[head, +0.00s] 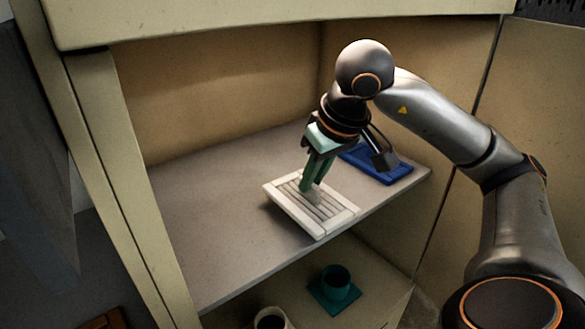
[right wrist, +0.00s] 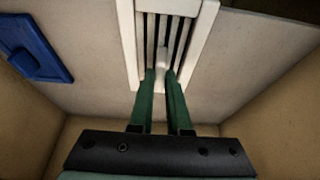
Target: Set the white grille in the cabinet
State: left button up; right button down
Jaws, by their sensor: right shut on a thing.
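The white grille (head: 329,214) is a flat slatted panel inside the cabinet, at the upper shelf (head: 215,210) and near its front edge. My right gripper (head: 309,188) reaches in from the right, its green fingers shut on the grille near the middle. In the right wrist view the two fingertips (right wrist: 162,77) close on a small pale part of the grille (right wrist: 128,40). A shadow shows at the grille's left edge; I cannot tell whether it rests on the shelf or is slightly above it. The cabinet (head: 215,95) is cream-coloured and open at the front. My left gripper is not in view.
A blue panel (head: 392,176) lies on the shelf just right of the grille, behind my right gripper; it also shows in the right wrist view (right wrist: 35,48). On the level below are a teal cup (head: 336,281) and a white cup (head: 271,318). The shelf's left part is clear.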

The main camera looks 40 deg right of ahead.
aim_at(292, 183)
jog(key=w, duration=0.5)
jog(key=shift+w+d+p, duration=0.1)
jog(key=shift+d+p, duration=0.2)
notch_tip(292, 183, down, 4)
jog(key=shift+w+d+r+b, duration=0.15)
jog(key=shift+r+b, duration=0.1)
jog(key=shift+b, duration=0.4)
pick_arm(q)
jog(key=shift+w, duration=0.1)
pick_arm(e)
jog(key=shift+f, duration=0.1)
jog(key=shift+f, duration=0.15)
jog(key=c, duration=0.9)
grip_release()
jog(key=shift+o, duration=0.2)
